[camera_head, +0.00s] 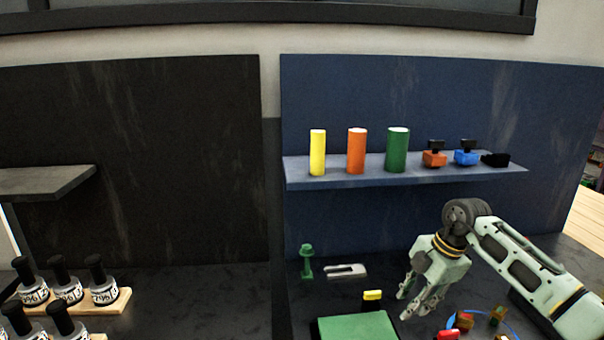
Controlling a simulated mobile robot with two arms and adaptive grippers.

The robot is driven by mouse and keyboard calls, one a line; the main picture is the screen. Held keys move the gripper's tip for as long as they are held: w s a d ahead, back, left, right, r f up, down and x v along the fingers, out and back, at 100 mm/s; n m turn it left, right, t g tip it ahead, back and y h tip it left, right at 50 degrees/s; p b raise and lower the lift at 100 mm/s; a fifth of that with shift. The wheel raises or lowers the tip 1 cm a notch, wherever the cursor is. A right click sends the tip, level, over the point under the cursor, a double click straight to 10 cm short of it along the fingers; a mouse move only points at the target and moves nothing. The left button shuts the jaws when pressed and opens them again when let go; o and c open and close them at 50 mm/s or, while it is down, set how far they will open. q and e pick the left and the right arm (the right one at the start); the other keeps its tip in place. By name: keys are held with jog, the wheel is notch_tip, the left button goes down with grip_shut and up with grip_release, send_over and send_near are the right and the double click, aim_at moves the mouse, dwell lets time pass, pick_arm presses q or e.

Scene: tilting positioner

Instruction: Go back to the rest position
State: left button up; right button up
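My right gripper (415,303) hangs above the dark bench at the right, its arm coming in from the right edge. Its pale green fingers point down and to the left. They look parted, and I see nothing between them. My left gripper is not in view. A green block or plate (355,328) lies at the bottom edge, left of the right gripper, and is cut off by the frame. A small yellow piece (372,295) stands at its back edge.
A blue shelf (400,178) holds yellow, orange and green cylinders (397,150) and small clamps. A green bolt (306,262) and a grey bracket (346,271) are on the bench. Small coloured parts (464,320) lie below the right arm. Bottles (66,284) stand in wooden racks at left.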

jog(key=s+a+n+t+y, duration=0.2)
jog(key=a+y, duration=0.6)
jog(key=a, duration=1.3)
jog(key=s+a+r+m+t+y, duration=0.1)
jog(key=a+r+m+t+y, duration=0.4)
jog(key=r+t, duration=0.5)
jog(key=s+d+f+m+t+h, duration=0.35)
jog(key=d+f+m+h, duration=0.75)
jog(key=d+m+h, duration=0.45)
jog(key=s+d+f+g, duration=0.1)
jog(key=s+f+g, duration=0.45)
jog(key=s, duration=0.45)
jog(key=s+d+f+m+g, duration=0.1)
jog(key=s+f+g, duration=0.4)
jog(key=s, duration=0.5)
jog(key=s+d+f+g, duration=0.2)
jog(key=s+f+g, duration=0.1)
jog(key=s+f, duration=0.55)
jog(key=s+f+g+b, duration=0.1)
jog(key=s+f+b, duration=0.1)
jog(key=f, duration=1.3)
jog(key=s+f+b, duration=0.2)
jog(key=f, duration=1.3)
jog(key=s+d+f+g+b, duration=0.1)
jog(key=s+d+f+b, duration=0.1)
jog(key=s+f, duration=1.3)
jog(key=shift+s+d+f, duration=0.3)
jog(key=shift+s+f, duration=0.05)
jog(key=shift+f, duration=0.25)
